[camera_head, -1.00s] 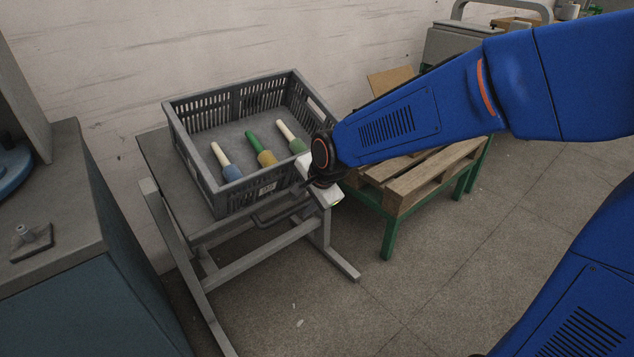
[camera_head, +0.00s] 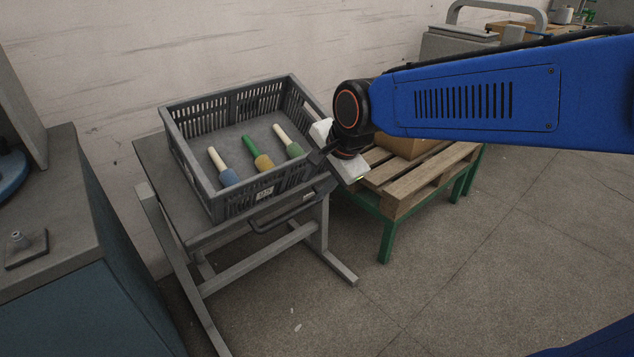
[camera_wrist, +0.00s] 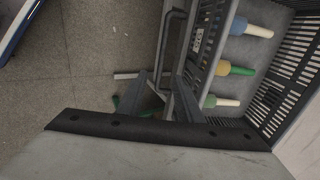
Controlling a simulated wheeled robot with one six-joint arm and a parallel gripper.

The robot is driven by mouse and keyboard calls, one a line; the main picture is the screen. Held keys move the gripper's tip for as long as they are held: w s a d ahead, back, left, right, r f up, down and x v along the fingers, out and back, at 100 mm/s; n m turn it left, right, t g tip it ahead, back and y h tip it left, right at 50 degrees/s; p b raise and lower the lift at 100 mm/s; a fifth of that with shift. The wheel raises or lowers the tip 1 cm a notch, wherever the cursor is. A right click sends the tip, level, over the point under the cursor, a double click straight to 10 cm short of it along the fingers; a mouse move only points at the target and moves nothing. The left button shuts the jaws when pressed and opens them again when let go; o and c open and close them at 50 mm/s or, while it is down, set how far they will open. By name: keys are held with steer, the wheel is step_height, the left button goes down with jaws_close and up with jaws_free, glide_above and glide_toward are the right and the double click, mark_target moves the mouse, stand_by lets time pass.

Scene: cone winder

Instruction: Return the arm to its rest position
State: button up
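My blue arm (camera_head: 480,98) reaches in from the right in the head view. My gripper (camera_head: 318,158) is in front of the right end of the grey crate, above the stand's edge. In the wrist view my gripper's two fingers (camera_wrist: 161,80) stand apart, with floor and stand frame showing between them and nothing held. Inside the crate (camera_head: 182,150) lie three cones with yarn: a blue one (camera_head: 229,177), a yellow one on a green cone (camera_head: 263,162) and a green one (camera_head: 294,150). They also show at right in the wrist view.
The crate rests on a tilted grey stand (camera_head: 153,165) with a handle bar in front. A wooden pallet (camera_head: 420,182) with a carton stands on a green frame behind my wrist. A blue-grey cabinet (camera_head: 75,290) is at left. The floor in front is clear.

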steer(key=s+d+f+n+h, duration=0.1)
steer(key=s+d+f+n, duration=0.1)
steer(key=s+d+n, duration=0.3)
steer(key=s+d+f+n+h, duration=0.2)
steer(key=s+d+n, duration=0.3)
steer(key=s+d, duration=0.9)
steer(key=d, duration=0.6)
steer(key=shift+n, duration=0.3)
steer(key=shift+s+a+f, duration=0.1)
